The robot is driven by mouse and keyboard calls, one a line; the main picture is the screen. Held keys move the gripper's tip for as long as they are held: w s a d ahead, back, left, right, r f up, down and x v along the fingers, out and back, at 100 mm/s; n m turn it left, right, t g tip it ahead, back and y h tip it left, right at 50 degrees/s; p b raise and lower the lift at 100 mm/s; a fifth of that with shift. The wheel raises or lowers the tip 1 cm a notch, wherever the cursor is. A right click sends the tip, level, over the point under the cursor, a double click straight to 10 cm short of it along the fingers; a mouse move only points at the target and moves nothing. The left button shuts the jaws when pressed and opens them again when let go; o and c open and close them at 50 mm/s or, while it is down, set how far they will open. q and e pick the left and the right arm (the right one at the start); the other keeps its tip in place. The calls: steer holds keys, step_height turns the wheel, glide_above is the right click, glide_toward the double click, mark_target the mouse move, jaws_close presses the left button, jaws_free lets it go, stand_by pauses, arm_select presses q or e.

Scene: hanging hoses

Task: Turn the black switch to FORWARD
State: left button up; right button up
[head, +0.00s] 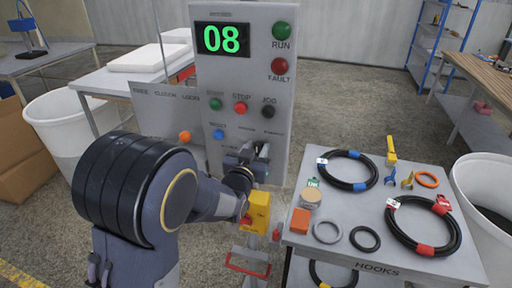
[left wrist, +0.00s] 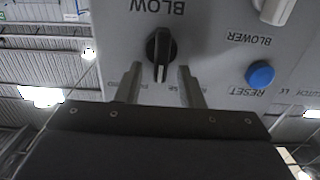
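The black switch (left wrist: 161,50) is a rotary knob with a white line on the grey panel. The left wrist view shows it upside down, with the white line pointing down in the picture. My left gripper (left wrist: 161,72) is open, its two fingertips on either side of the knob's pointer end. A narrow gap seems to remain at each side; I cannot tell whether either finger touches. The fingers partly cover the small position labels. In the head view, my left gripper (head: 252,160) is in front of the panel (head: 282,75) and hides the switch. My right gripper is not in view.
A blue RESET button (left wrist: 260,74) and a pale knob (left wrist: 274,10) sit close to the switch. A yellow box (head: 258,212) is below my left gripper. A table (head: 440,265) with hoses stands at the right, a white bin (head: 70,125) at the left.

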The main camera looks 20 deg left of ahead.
arm_select(q)
steer(key=shift+w, duration=0.1)
jaws_close()
steer(key=shift+d, duration=0.1)
stand_by(0.3)
steer(key=m, duration=0.2)
steer(key=m+b, duration=0.1)
steer(key=shift+d+f+m+b, duration=0.1)
steer(key=shift+d+m+b, duration=0.2)
steer(key=shift+m, duration=0.1)
steer(key=shift+d+f+m+b, duration=0.1)
steer(key=shift+d+m+b, duration=0.1)
steer(key=shift+m, duration=1.1)
steer(key=shift+d+f+m+b, duration=0.1)
steer(key=shift+d+m+b, duration=0.05)
steer(key=shift+m, duration=1.15)
jaws_free()
